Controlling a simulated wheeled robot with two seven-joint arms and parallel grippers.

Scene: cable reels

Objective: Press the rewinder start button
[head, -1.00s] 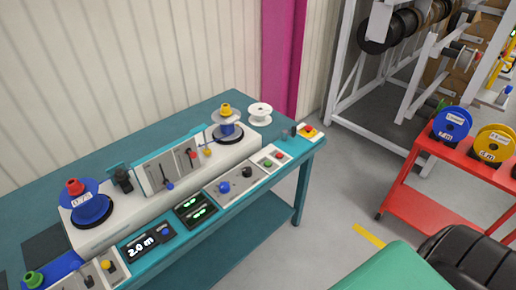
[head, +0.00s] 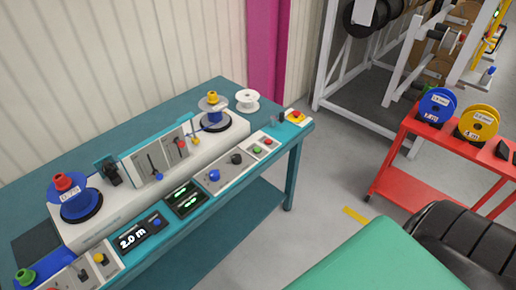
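The rewinder (head: 110,222) stands on a teal bench (head: 200,95). A blue reel (head: 80,203) with a red knob sits at its left end, and a grey-white reel (head: 212,117) with a yellow knob at its right end. A small panel at the bench's front right carries a green button (head: 257,149) and a red button (head: 268,141). Beside it a panel has a blue knob (head: 214,175) and a black knob (head: 236,158). A display (head: 133,238) reads 2.0 m. Which button is the start button is not labelled legibly. Neither gripper is in view.
A red emergency button (head: 296,115) sits at the bench's right corner, near an empty white spool (head: 247,101). A red cart (head: 408,188) holds blue and yellow reels at right. A green surface (head: 375,260) and black seat (head: 465,240) fill the lower right. Floor between is clear.

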